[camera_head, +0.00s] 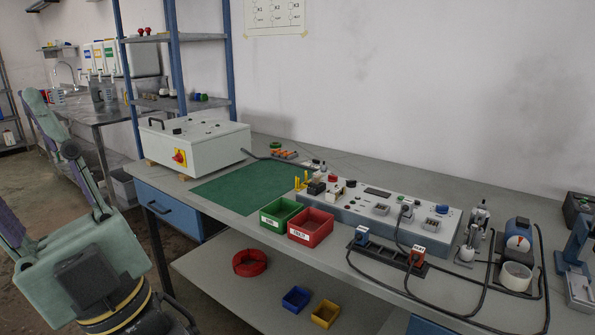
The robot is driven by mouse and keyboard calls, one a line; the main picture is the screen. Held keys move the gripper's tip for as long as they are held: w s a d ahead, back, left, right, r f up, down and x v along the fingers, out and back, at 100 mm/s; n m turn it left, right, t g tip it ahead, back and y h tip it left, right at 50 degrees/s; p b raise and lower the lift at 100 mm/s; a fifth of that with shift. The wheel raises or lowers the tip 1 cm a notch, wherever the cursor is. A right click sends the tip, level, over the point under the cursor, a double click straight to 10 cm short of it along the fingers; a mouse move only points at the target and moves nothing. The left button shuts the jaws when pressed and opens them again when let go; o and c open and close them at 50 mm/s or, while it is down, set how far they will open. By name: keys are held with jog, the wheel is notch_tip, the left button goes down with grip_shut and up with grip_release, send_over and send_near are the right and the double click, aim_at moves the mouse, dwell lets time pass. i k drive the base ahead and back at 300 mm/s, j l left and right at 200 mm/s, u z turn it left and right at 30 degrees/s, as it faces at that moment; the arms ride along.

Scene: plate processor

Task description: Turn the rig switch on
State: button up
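A red rotary switch on a yellow plate (180,157) sits on the front face of a light grey box (205,150) at the back left of the workbench. The position of its knob is too small to read. A long grey panel (345,215) with knobs, sockets and small modules stands along the middle of the bench; which of its parts are switches is hard to tell. My arm comes in at the lower left, well in front of the bench. Only a dark part of my gripper (178,314) shows at the bottom edge, apart from both units; its fingertips are not clear.
A green mat (237,187) lies before the box. Green (280,213) and red (311,227) bins stand near the bench's front edge. Black cables (440,292) loop at the right. A blue drawer (168,212) and a lower shelf are under the bench.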

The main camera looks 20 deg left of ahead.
aim_at(332, 177)
jog(key=i+j+u, duration=0.1)
jog(key=i+u, duration=0.45)
jog(key=u, duration=0.15)
jog(key=i+u, duration=0.35)
jog(key=i+l, duration=0.2)
jog(key=i, duration=0.3)
jog(key=i+l+u, duration=0.15)
jog(key=i, duration=0.3)
